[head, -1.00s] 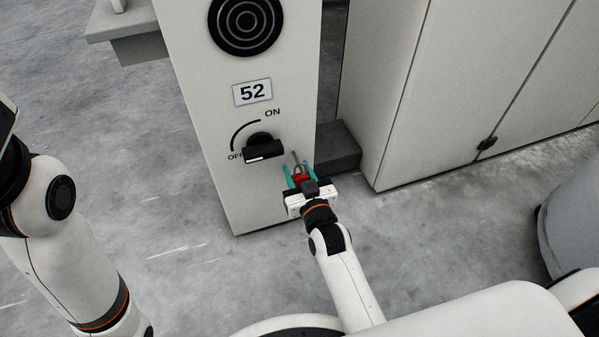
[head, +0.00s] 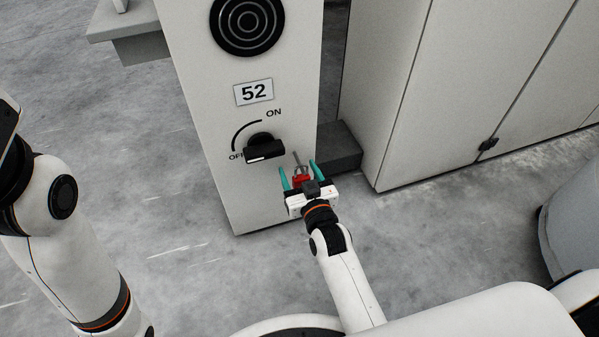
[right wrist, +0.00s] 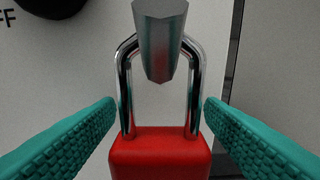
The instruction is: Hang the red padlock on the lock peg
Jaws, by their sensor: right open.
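The red padlock (head: 301,180) is at the lower right of the machine's white end panel. In the right wrist view, its red body (right wrist: 160,153) is upright below a silver shackle. The grey metal lock peg (right wrist: 160,38) slants through the shackle loop and hides the top of the arch; it also shows in the head view (head: 296,158). My right gripper (head: 299,174) is open, with one teal finger on each side of the padlock and visible gaps to its body. My left arm shows at the left edge; its gripper is out of view.
A black rotary switch (head: 264,149) marked ON and OFF sits left of the peg, below a plate numbered 52 (head: 254,92). A grey ledge (head: 340,147) and white cabinets (head: 400,90) stand to the right. The floor left of the panel is clear.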

